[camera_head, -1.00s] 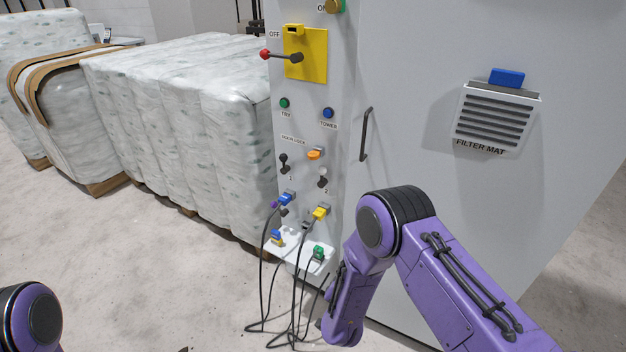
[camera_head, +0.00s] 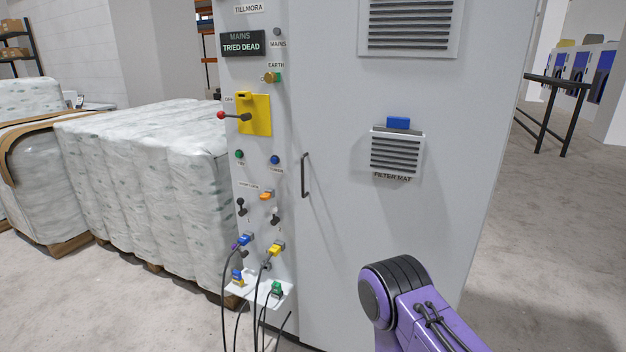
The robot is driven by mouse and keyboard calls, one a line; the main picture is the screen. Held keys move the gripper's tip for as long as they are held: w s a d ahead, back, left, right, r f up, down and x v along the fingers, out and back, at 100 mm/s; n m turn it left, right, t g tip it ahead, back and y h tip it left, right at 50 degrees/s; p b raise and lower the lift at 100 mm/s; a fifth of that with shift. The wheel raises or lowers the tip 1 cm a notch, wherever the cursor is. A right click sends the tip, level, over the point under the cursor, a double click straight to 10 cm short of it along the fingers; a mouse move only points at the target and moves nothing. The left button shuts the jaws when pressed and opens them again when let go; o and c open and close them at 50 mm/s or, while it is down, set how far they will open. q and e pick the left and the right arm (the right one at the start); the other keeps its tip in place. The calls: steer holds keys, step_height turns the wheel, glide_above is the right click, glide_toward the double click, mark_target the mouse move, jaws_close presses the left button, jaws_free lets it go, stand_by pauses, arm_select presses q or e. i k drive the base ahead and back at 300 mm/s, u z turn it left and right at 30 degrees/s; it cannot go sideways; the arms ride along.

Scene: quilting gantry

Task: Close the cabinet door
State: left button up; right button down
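The cabinet door (camera_head: 340,240) is a tall light-grey panel on the right part of the cabinet. It carries a dark vertical bar handle (camera_head: 305,176) near its left edge. The door looks flush or nearly flush with the control panel beside it; I cannot tell whether it is fully shut. My purple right arm shows at the lower right, in front of the door. Its gripper is out of the picture. My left arm and gripper are not in the picture.
The control panel has a yellow switch plate (camera_head: 255,115) with a red-knobbed lever (camera_head: 235,116). Plugs and hanging cables (camera_head: 262,300) stand out below, above a small white shelf (camera_head: 286,296). Wrapped bales (camera_head: 150,185) stand left. A black rail (camera_head: 556,85) stands right. Floor is clear at right.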

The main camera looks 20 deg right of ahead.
mark_target(364, 197)
steer(key=z, duration=0.15)
steer(key=i, duration=1.15)
steer(key=u, duration=0.25)
